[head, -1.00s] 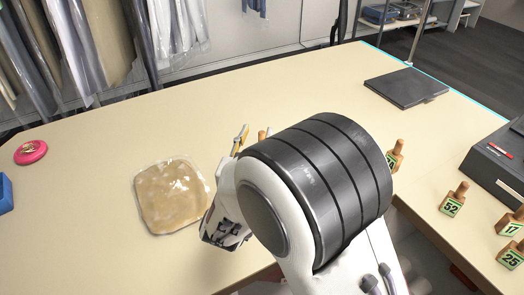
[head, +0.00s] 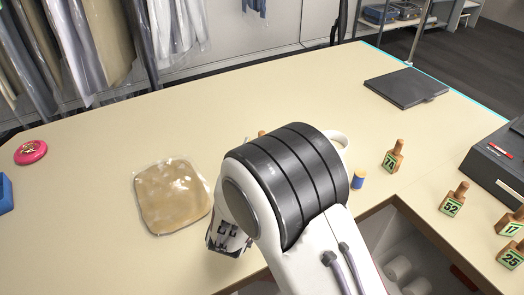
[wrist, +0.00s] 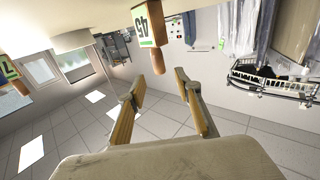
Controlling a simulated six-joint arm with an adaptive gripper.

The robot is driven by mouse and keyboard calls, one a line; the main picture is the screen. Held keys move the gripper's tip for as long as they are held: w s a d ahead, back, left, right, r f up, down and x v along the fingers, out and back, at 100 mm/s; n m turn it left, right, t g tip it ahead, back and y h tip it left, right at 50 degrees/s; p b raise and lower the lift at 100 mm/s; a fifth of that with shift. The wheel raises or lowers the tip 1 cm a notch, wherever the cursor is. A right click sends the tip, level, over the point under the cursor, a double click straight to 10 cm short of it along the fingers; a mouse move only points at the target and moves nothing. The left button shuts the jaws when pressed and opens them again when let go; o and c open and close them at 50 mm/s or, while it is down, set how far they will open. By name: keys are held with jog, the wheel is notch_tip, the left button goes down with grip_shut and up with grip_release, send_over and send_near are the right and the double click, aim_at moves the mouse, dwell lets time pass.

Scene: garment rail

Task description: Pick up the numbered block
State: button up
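In the wrist view a numbered block (wrist: 150,27) shows a green-and-white label reading 45, upside down, with a wooden knob (wrist: 156,62) pointing down. My gripper (wrist: 159,76) is open and empty, its two wood-coloured finger pads apart; the knob appears ahead of the gap between them. I cannot tell the distance. In the head view my arm hides the fingers, and only a small wooden knob (head: 261,133) peeks out above it. Other numbered blocks stand upright at the right: 74 (head: 393,157), 52 (head: 454,199), 17 (head: 512,222) and 25 (head: 512,256).
A bagged tan garment (head: 173,196) lies left of my arm. A blue spool (head: 358,181) and a white ring (head: 337,139) sit right of it. A black flat pad (head: 405,88) lies at the back right, a dark box (head: 497,160) nearer. The table's middle back is clear.

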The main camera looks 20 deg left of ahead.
aim_at(262, 132)
jog(key=shift+w+a, duration=0.2)
jog(key=shift+w, duration=2.95)
grip_shut()
